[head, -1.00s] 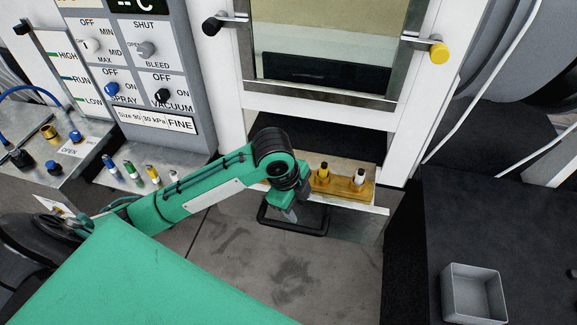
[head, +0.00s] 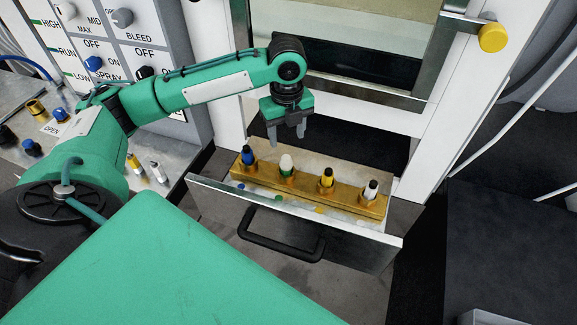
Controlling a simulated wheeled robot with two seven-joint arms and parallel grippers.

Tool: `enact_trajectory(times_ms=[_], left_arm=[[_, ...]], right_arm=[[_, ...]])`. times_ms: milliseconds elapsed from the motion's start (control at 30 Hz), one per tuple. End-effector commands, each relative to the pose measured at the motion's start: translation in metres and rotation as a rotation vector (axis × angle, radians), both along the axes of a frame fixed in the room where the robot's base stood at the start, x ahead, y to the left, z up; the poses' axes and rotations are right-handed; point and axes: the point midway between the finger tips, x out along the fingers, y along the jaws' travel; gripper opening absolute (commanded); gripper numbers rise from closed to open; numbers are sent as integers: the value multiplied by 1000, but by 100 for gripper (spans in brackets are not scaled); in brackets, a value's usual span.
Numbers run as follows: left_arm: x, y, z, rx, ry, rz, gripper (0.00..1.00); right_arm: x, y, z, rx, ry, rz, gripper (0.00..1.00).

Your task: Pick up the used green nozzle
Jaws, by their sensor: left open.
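A brass rack (head: 308,190) lies in the open drawer and holds a row of upright nozzles. The second from the left is a pale whitish-green nozzle (head: 287,163), the only greenish one in the rack; a green mark is on the drawer in front of it. Beside it stand a blue and black nozzle (head: 248,157), a yellow and black nozzle (head: 326,179) and a white and dark nozzle (head: 371,190). My left gripper (head: 287,142) points down, open and empty, just above and behind the pale nozzle, apparently not touching it. My right gripper is not in view.
The drawer front (head: 350,238) with its black handle (head: 280,240) stands out below the white cabinet frame. A side counter (head: 185,165) at left carries more nozzles, partly hidden by my arm. A dark surface (head: 505,240) lies at right.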

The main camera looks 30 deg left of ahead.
Motion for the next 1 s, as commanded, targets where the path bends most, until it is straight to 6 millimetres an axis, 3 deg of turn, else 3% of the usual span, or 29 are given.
enact_trajectory(times_ms=[133, 467, 700, 1000], left_arm=[[-1, 0, -29, 0, 4, 1, 54], [-1, 1, -58, 1, 1, 1, 54], [-2, 3, -93, 1, 1, 1, 54], [-1, 3, -101, 0, -2, 0, 54]], right_arm=[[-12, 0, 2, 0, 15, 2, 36], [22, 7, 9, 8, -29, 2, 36], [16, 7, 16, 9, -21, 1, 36], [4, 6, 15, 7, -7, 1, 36]])
